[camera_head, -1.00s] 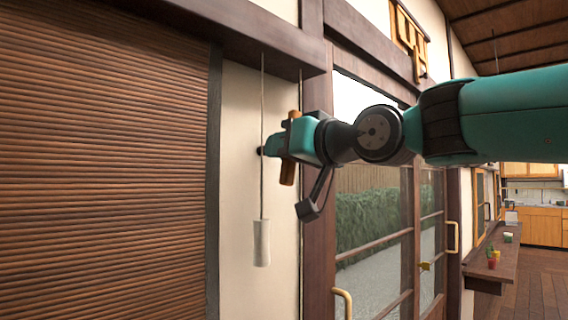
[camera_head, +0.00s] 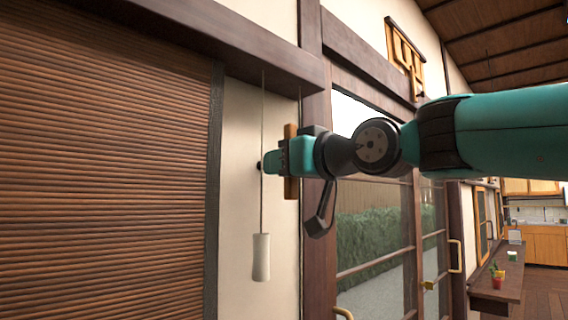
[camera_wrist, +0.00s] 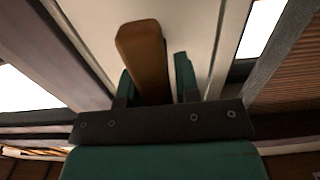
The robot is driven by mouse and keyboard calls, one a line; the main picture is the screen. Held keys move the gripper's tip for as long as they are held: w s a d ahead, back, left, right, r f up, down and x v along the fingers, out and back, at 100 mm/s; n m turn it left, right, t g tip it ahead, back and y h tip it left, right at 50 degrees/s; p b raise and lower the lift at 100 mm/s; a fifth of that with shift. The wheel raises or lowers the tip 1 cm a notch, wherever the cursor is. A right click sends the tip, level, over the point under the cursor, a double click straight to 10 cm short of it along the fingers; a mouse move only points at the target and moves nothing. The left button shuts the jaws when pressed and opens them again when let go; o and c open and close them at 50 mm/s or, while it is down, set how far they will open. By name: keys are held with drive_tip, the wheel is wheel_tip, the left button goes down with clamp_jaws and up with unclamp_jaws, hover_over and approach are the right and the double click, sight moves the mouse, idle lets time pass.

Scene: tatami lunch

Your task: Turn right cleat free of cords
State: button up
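The right cleat, as far as I can tell, is the orange-brown wooden bar (camera_head: 290,185), standing upright across my gripper in the head view. In the wrist view the wooden bar (camera_wrist: 143,50) lies between my two fingers, close to the left one. A narrow gap shows between it and the right finger. My gripper (camera_head: 268,163) is at the pale wall strip, and its fingers (camera_wrist: 158,82) stand apart on either side of the bar. A thin cord (camera_head: 262,210) hangs past the gripper's tip, with a white pull (camera_head: 261,258) at its lower end. Whether it touches the cleat is hidden.
A brown slatted blind (camera_head: 100,180) fills the left. A dark wooden beam (camera_head: 215,35) runs above. Glazed sliding doors (camera_head: 375,235) with a hedge behind are on the right. A ledge with small pots (camera_head: 497,281) stands farther right.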

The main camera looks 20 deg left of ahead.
drive_tip(key=shift+o, duration=1.3)
drive_tip(key=b+v, duration=0.5)
drive_tip(key=v, duration=1.2)
drive_tip(key=shift+s+d+b, duration=0.2)
drive_tip(key=shift+b, duration=0.2)
drive_tip(key=s+d+f+m+g+h+p, duration=0.1)
drive_tip(key=d+f+m+g+h, duration=0.15)
drive_tip(key=f, duration=0.75)
drive_tip(key=s+d+f+m+g+h+p, duration=0.15)
drive_tip(key=f+h, duration=0.25)
drive_tip(key=f, duration=0.6)
drive_tip(key=s+d+f+g+h, duration=0.2)
drive_tip(key=s+d+f, duration=0.3)
drive_tip(key=s+f, duration=0.2)
drive_tip(key=s+d+f+m+g+h+p, duration=0.1)
drive_tip(key=s+d+f+g+h, duration=0.2)
drive_tip(key=s+f, duration=0.3)
wheel_tip(320, 180, down, 4)
drive_tip(key=shift+s+d+f, duration=0.1)
drive_tip(key=shift+s+d, duration=0.25)
drive_tip(key=shift+d, duration=0.55)
